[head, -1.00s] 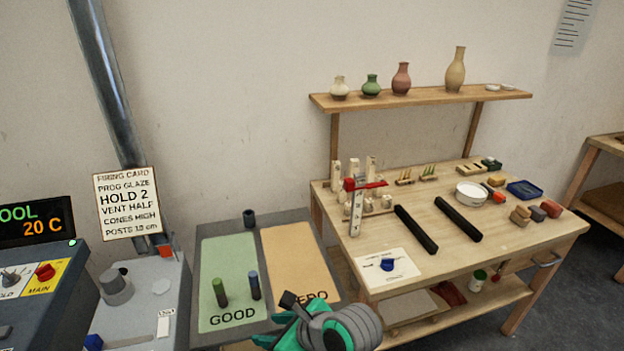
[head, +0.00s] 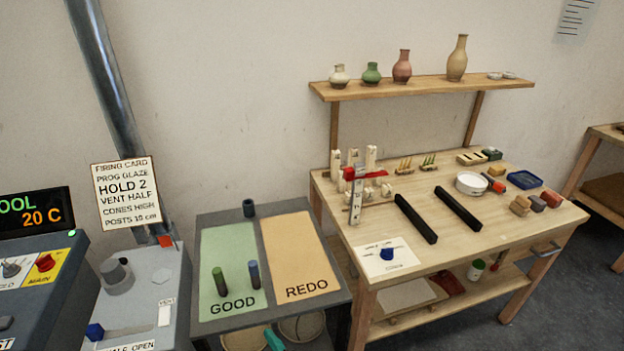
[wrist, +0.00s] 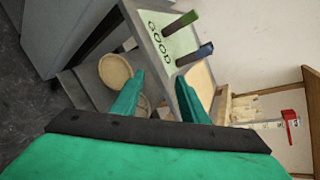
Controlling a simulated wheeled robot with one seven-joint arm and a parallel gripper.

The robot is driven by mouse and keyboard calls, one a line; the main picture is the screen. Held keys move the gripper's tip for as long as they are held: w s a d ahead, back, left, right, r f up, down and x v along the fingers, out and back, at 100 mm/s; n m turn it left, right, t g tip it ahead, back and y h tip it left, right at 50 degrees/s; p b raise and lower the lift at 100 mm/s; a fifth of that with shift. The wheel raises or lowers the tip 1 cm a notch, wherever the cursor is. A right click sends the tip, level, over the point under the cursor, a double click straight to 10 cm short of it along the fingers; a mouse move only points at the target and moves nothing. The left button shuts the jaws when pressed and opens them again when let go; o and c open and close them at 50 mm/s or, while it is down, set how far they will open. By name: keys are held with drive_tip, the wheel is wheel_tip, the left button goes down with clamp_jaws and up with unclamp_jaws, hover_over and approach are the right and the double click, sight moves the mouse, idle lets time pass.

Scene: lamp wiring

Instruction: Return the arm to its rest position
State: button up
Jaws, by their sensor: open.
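My gripper is open and empty in the wrist view (wrist: 166,100), its two green fingers apart with nothing between them. In the head view only a small green part of my gripper (head: 274,340) shows at the bottom edge, below the front of the sorting table. The table carries a green GOOD area (head: 228,250) and an orange REDO area (head: 298,255). A green rod (head: 219,281) and a blue rod (head: 254,275) stand upright on the GOOD area. The rest of my arm is out of the head view.
A wooden workbench (head: 470,255) with black bars and small items stands to the right. A grey control box (head: 40,285) stands at the left. Round pale items (wrist: 115,70) lie on the shelf under the sorting table. Open floor (head: 480,325) shows at the lower right.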

drive_tip(key=s+d+f+n+t+h, duration=0.1)
drive_tip(key=s+d+f+n+h, duration=0.25)
drive_tip(key=s, duration=0.35)
drive_tip(key=s+d+f+n+t+h, duration=0.1)
drive_tip(key=s+d+f+n+h, duration=0.2)
drive_tip(key=s, duration=0.4)
drive_tip(key=s+d+r+n+t, duration=0.1)
drive_tip(key=s+d+r+n, duration=0.1)
drive_tip(key=s+n, duration=0.5)
drive_tip(key=s+d+r+n+t, duration=0.1)
drive_tip(key=s+d+r+n, duration=0.1)
drive_tip(key=s+n, duration=0.4)
drive_tip(key=shift+s+r+n, duration=0.35)
drive_tip(key=shift+s+r, duration=0.25)
drive_tip(key=shift+r, duration=0.2)
drive_tip(key=shift+d, duration=0.1)
drive_tip(key=shift+c, duration=0.2)
